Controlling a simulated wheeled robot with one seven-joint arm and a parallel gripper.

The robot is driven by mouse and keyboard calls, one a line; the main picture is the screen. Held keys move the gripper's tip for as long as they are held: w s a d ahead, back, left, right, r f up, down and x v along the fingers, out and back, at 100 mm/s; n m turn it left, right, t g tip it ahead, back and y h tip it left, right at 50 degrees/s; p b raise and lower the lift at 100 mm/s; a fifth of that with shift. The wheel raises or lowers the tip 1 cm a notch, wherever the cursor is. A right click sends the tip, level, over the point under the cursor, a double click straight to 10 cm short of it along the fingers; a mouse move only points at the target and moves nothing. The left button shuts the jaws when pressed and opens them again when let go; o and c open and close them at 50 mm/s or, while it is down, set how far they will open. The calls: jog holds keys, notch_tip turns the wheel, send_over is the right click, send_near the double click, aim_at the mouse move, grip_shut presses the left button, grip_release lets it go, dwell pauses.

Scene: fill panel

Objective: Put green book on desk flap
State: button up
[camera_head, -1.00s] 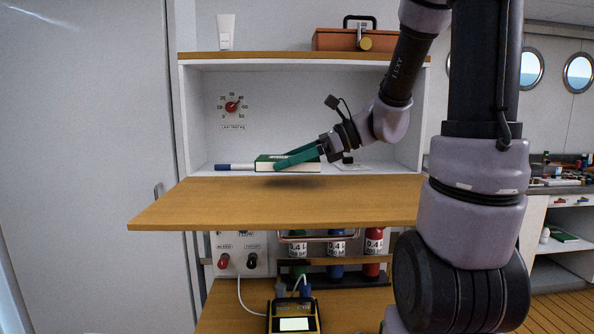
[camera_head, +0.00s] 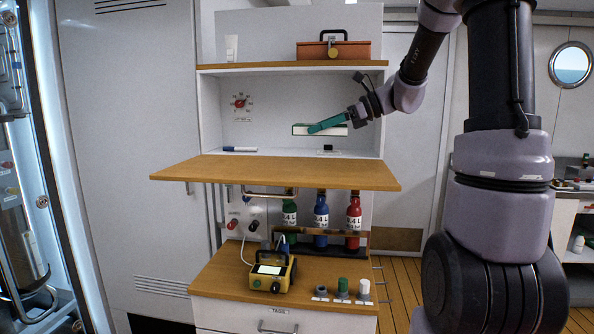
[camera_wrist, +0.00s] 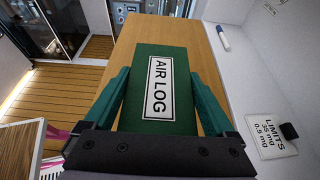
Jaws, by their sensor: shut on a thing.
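The green book (camera_wrist: 150,62), labelled "AIR LOG", is held between the two teal fingers of my gripper (camera_wrist: 160,98) in the wrist view. In the head view my gripper (camera_head: 330,123) is shut on the book (camera_head: 301,130), which is raised in the air with its white page edges facing the camera. The wooden desk flap (camera_head: 275,172) is folded out level below the book. It also shows in the wrist view (camera_wrist: 192,42), under and beyond the book. The book is apart from the flap.
A blue and white marker (camera_head: 240,149) and a small black item (camera_head: 327,150) lie behind the flap. An orange toolbox (camera_head: 340,50) and a white tube stand on the upper shelf (camera_head: 290,68). Gas cylinders and a yellow meter (camera_head: 271,270) are below. The flap's top looks clear.

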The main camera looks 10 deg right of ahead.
aim_at(320, 169)
notch_tip(320, 169, down, 9)
jog(key=shift+f, duration=0.1)
dwell(0.3)
jog(key=shift+f, duration=0.1)
jog(key=o, duration=1.5)
